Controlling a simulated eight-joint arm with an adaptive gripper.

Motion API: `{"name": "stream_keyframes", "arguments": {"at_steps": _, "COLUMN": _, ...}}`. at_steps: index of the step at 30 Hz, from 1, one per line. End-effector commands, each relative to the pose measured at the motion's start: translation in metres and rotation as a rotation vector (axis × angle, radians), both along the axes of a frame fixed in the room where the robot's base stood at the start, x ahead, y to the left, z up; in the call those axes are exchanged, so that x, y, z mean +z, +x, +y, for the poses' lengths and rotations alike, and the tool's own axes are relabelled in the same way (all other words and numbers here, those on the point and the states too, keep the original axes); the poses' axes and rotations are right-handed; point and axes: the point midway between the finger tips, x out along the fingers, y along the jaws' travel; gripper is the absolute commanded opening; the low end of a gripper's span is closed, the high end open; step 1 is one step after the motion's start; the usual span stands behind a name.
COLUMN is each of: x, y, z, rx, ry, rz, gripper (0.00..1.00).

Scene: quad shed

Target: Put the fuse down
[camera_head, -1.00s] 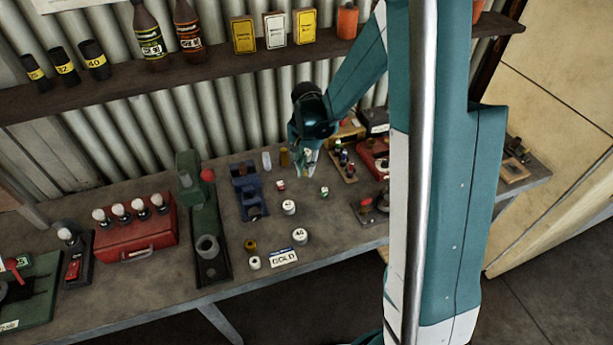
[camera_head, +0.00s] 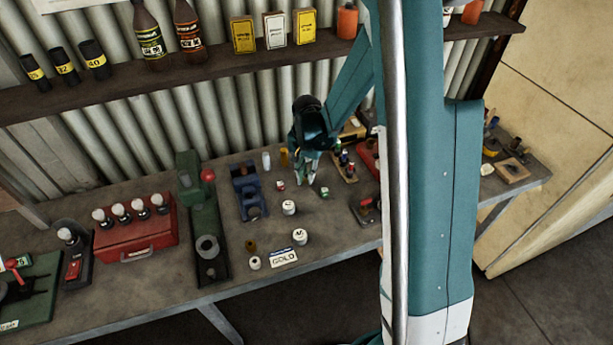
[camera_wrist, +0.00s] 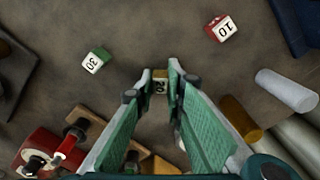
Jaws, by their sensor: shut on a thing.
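My gripper (camera_wrist: 160,82) is shut on a small fuse (camera_wrist: 160,86) with a yellow-brown end and a white face marked 20. In the head view my gripper (camera_head: 306,180) points down low over the bench, and the held fuse is hard to make out there. I cannot tell whether the fuse touches the bench top. A red fuse marked 10 (camera_wrist: 222,28) lies to one side and a green fuse marked 30 (camera_wrist: 95,60) to the other. In the head view the red fuse (camera_head: 280,186) is left of my gripper and the green one (camera_head: 325,192) right.
White round pieces (camera_head: 289,207) and a GOLD label (camera_head: 284,257) lie nearer the front of the bench (camera_head: 335,225). A blue fixture (camera_head: 248,190) stands left. A white cylinder (camera_wrist: 287,90) and a brown one (camera_wrist: 240,118) stand close behind. Bare bench lies between the loose fuses.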

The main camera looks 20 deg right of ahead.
Motion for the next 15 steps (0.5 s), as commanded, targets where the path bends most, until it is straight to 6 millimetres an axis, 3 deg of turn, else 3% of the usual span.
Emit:
{"name": "stream_keyframes", "arguments": {"at_steps": 10, "x": -0.0042, "y": 0.0001, "z": -0.0001, "rx": 0.000, "ry": 0.000, "rz": 0.000, "gripper": 0.06}}
{"name": "stream_keyframes", "arguments": {"at_steps": 12, "x": -0.0030, "y": 0.0000, "z": 0.0000, "rx": 0.000, "ry": 0.000, "rz": 0.000, "gripper": 0.22}}
{"name": "stream_keyframes", "arguments": {"at_steps": 15, "x": -0.0028, "y": 0.0001, "z": 0.0001, "rx": 0.000, "ry": 0.000, "rz": 0.000, "gripper": 0.28}}
